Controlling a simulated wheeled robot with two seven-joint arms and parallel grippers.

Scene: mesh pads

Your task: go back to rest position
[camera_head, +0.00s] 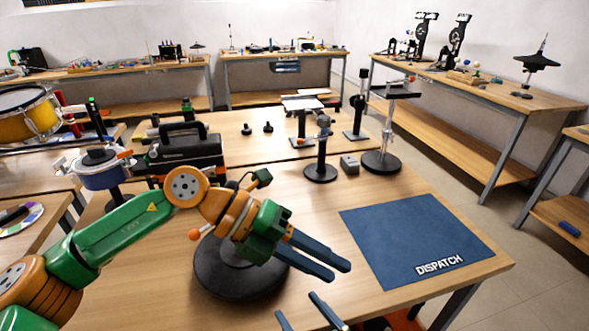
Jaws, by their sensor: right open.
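My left gripper (340,271), on the green and orange arm from the left, reaches over the table (412,190). Its two dark blue fingers point right and down, with a narrow gap and nothing seen between them. My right gripper (306,316) shows only as two fingertips at the bottom edge, spread apart and empty. The rest of the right arm is out of view. A blue mat marked DISPATCH (390,235) lies flat and bare on the table, to the right of both grippers.
A round black base (225,280) stands below my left gripper and is partly hidden by it. Behind are a black toolbox (185,155), a short black stand (321,165), a grey block (349,164) and a taller stand (381,160). Benches line the walls.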

